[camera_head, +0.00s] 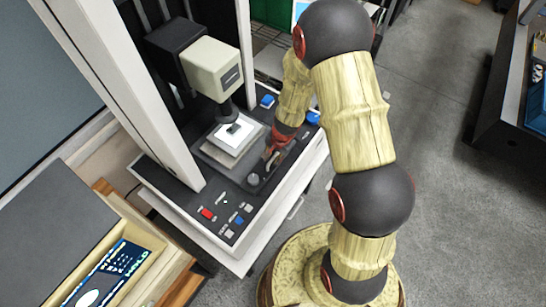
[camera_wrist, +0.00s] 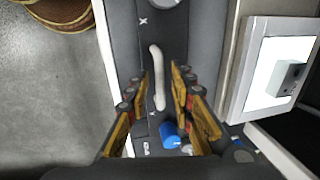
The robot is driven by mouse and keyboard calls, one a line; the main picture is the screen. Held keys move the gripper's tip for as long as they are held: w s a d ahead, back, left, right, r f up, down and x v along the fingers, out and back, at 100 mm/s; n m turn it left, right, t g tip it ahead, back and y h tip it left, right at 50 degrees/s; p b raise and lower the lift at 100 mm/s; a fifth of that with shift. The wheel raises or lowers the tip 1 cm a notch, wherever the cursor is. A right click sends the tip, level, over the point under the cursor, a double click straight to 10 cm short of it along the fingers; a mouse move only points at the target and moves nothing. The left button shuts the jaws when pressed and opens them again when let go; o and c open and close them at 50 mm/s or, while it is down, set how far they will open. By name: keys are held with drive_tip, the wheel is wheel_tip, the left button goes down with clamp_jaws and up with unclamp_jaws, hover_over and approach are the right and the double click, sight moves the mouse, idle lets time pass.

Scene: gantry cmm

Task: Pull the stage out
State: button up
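The stage (camera_head: 232,137) is a light square plate with a small grey block on it, under the probe of the measuring machine (camera_head: 211,70). It also shows at the right of the wrist view (camera_wrist: 236,103), with a bright white top. My gripper (camera_head: 270,158) is low over the machine's dark base, just right of the stage. In the wrist view my gripper (camera_wrist: 161,92) is open, with one finger on each side of a pale curved handle (camera_wrist: 158,70). Whether the fingers touch the handle cannot be told.
A round knob (camera_head: 253,179) stands on the dark base near my gripper. Red, blue and grey buttons (camera_head: 222,217) line the front, and blue parts (camera_head: 267,101) sit behind. A white upright (camera_head: 135,95) rises at left. A control panel (camera_head: 112,274) is front left; open floor (camera_head: 440,130) lies right.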

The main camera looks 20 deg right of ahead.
clamp_jaws()
idle(0.7)
